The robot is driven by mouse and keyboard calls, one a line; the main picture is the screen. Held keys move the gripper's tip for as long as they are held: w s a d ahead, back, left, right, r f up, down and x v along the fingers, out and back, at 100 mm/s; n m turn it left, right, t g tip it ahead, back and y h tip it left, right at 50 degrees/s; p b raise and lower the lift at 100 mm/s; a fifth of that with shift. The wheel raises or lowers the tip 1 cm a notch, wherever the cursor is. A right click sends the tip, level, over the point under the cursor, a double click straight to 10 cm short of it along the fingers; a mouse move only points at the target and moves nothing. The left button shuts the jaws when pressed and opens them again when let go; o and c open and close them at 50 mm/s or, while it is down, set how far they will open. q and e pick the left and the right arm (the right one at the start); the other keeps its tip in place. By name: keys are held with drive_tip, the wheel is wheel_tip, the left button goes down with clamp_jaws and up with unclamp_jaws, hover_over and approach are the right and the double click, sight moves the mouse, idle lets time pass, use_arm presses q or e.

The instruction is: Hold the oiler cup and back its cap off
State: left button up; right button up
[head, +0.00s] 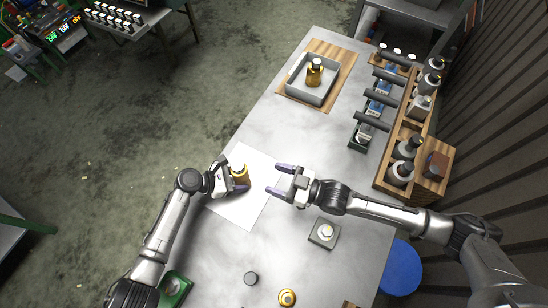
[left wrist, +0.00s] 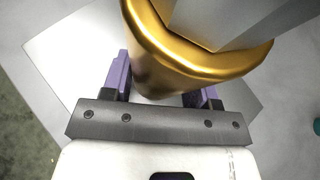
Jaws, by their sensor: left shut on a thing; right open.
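The oiler cup (head: 240,176) is a gold body with a pale top, standing over a white sheet (head: 245,212) on the bench. My left gripper (head: 236,178) is shut on its body from the left. In the left wrist view the gold cup (left wrist: 185,75) sits between the purple fingers (left wrist: 163,88), with a shiny gold rim and a grey flat-sided piece above it. I cannot tell whether the cup touches the sheet. My right gripper (head: 277,181) is open and empty, a short way to the right of the cup, with its fingers pointing at it.
A grey tray (head: 295,92) with an amber bottle (head: 314,75) stands on a wooden board at the back. Bottle racks (head: 388,170) line the right edge. A small square plate (head: 324,233), a dark round piece (head: 251,279) and a gold piece (head: 287,298) lie nearer the front.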

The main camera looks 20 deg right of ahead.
use_arm(q)
drive_tip(key=o, duration=1.3)
